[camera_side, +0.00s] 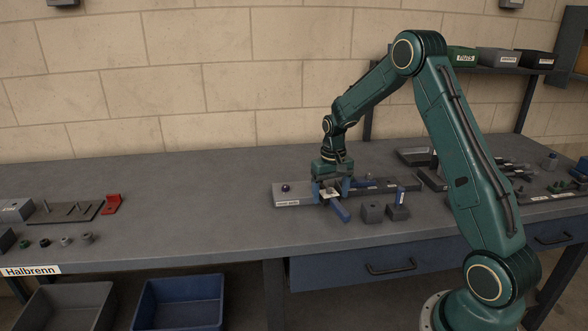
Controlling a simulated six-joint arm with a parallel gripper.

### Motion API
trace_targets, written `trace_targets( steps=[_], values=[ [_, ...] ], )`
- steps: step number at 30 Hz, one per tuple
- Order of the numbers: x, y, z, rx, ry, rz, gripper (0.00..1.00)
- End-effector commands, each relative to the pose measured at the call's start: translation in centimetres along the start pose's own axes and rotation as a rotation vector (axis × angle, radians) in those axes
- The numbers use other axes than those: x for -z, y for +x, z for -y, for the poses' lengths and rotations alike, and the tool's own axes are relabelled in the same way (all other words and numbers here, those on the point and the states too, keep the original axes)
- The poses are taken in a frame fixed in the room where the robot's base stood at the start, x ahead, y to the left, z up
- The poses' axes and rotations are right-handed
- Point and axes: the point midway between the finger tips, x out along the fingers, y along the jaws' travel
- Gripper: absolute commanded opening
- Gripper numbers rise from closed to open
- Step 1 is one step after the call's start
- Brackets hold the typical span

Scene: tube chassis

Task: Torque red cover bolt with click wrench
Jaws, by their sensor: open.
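My gripper (331,191) points down over the long grey plate (300,190) in the middle of the bench, its jaws open. A pale piece shows between or just behind the fingers; I cannot tell what it is. A blue bar (341,212), perhaps a tool handle, sticks out below the gripper toward the lower right. I cannot tell whether the fingers touch it. A blue upright handle (401,195) stands in a small dark block (397,212). A red bracket (112,204) lies far left. No red cover bolt can be made out, and the click wrench cannot be identified for sure.
A small grey block (372,213) stands right of the blue bar. A dark plate with pegs (66,212) and several small round parts lie at left. Dark trays and parts crowd the right end. The bench between the red bracket and the long plate is clear.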

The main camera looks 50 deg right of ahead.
Motion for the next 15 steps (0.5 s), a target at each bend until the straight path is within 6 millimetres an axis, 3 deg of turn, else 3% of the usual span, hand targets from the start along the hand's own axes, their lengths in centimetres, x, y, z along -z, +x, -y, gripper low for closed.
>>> trace_targets(
  steps=[8,15],
  values=[
    [0.1,-2.3,0.0,0.000,0.000,-0.005,0.74],
    [0.1,-6.1,0.0,0.001,0.000,-0.007,0.74]
  ],
)
